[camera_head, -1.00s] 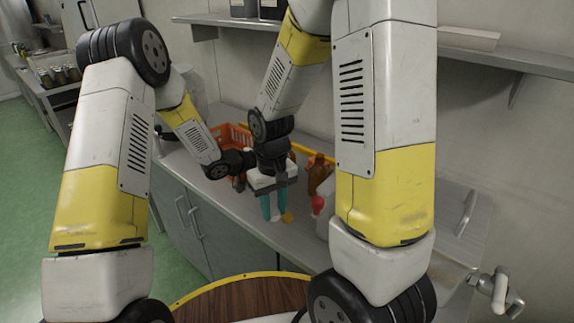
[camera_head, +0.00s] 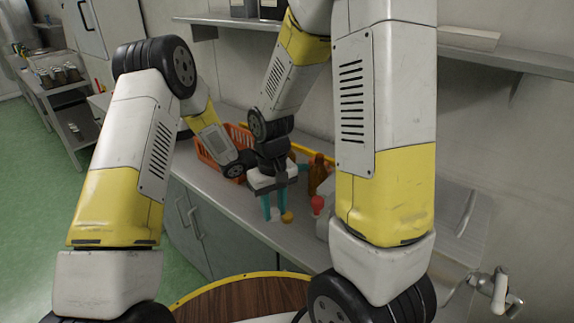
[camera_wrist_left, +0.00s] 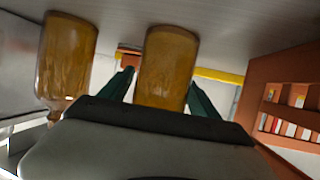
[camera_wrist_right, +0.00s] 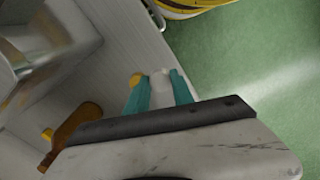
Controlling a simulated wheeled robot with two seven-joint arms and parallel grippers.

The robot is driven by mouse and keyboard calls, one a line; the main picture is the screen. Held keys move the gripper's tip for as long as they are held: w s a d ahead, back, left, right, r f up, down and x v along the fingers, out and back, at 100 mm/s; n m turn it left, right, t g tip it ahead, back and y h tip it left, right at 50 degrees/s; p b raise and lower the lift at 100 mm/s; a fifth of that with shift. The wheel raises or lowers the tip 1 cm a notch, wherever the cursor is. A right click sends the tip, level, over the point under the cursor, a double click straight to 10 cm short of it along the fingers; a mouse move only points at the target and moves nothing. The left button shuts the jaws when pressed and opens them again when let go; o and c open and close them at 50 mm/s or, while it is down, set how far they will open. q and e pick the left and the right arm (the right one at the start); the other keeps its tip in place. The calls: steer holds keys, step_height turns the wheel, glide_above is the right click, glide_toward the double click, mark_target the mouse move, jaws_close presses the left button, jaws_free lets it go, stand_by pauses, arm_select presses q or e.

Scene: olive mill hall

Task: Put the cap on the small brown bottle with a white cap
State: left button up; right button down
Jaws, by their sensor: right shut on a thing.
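My right gripper (camera_head: 275,207) is low over the counter, its teal fingers shut on the white cap (camera_wrist_right: 160,88). My left gripper (camera_wrist_left: 160,92) is mostly hidden behind the right one in the head view. In the left wrist view its green fingers stand apart on either side of a brown bottle (camera_wrist_left: 166,65); I cannot tell whether they touch it. A second brown bottle (camera_wrist_left: 66,60) stands beside it, outside the fingers.
A yellow cap or knob (camera_head: 287,217) is close beside the right fingers. A red-topped item (camera_head: 317,203) stands to its right, partly behind my arm. An orange crate (camera_head: 212,150) stands behind, on the left of the grey counter (camera_head: 235,205). A shelf (camera_head: 480,55) runs above.

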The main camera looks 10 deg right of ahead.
arm_select(q)
jaws_close()
steer(key=shift+r, duration=0.25)
steer(key=shift+r, duration=4.75)
steer(key=c, duration=0.6)
jaws_free()
jaws_close()
